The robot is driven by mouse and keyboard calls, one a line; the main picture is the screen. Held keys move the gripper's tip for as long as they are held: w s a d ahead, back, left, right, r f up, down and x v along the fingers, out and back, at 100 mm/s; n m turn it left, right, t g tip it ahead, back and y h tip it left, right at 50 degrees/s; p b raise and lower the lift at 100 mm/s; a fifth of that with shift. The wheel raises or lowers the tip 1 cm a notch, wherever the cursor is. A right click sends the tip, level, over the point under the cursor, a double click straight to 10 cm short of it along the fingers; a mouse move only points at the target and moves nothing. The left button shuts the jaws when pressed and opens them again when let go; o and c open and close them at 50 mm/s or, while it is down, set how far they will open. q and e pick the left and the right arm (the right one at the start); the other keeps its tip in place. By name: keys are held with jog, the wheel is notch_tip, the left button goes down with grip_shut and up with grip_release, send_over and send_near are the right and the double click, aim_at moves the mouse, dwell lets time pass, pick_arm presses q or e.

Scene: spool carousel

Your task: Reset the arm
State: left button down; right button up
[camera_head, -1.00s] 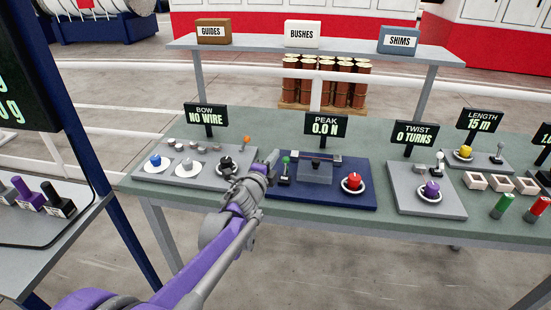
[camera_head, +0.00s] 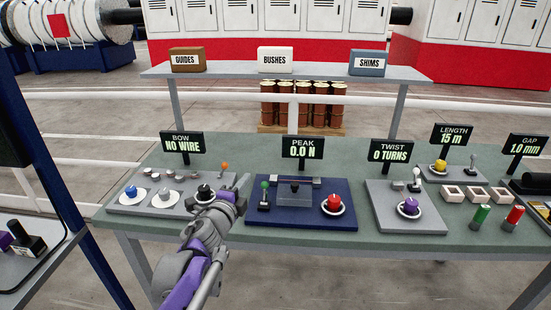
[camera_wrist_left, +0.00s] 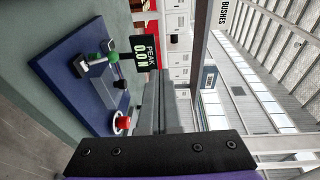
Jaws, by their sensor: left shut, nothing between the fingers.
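My left gripper (camera_head: 243,182) is shut and empty. In the head view it is above the green table (camera_head: 345,160), between the grey BOW panel (camera_head: 130,205) and the blue PEAK panel (camera_head: 300,216). The arm hides part of the BOW panel's right side. In the left wrist view the closed fingers (camera_wrist_left: 156,105) extend upward, and the PEAK panel with its green lever (camera_wrist_left: 97,58) and red button (camera_wrist_left: 123,123) shows to their left. I cannot tell any contact with the table things. My right gripper is not in view.
The TWIST panel (camera_head: 403,214) stands right of the PEAK panel, with the white open boxes (camera_head: 452,193) beyond it. Upright signs, such as the PEAK sign (camera_head: 302,147), rise behind the panels. A raised shelf (camera_head: 330,70) with labelled boxes stands behind the table.

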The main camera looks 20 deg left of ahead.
pick_arm(q)
jog(key=s+d+f+n+g+p, duration=0.1)
jog(key=s+d+f+n+g, duration=0.2)
jog(key=s, duration=0.7)
jog(key=s+d+f+n+g+p, duration=0.1)
jog(key=s+d+f+n+g, duration=0.3)
jog(key=s+f+n, duration=0.4)
jog(key=s+d+f+n+g+p, duration=0.2)
jog(key=s+f+n, duration=0.4)
jog(key=s, duration=0.6)
jog(key=d+g, duration=0.1)
jog(key=g, duration=0.1)
jog(key=shift+s+d+f+g+h, duration=0.15)
jog(key=shift+d+f+g+h, duration=0.15)
jog(key=shift+d+f+g, duration=0.1)
jog(key=shift+a, duration=0.1)
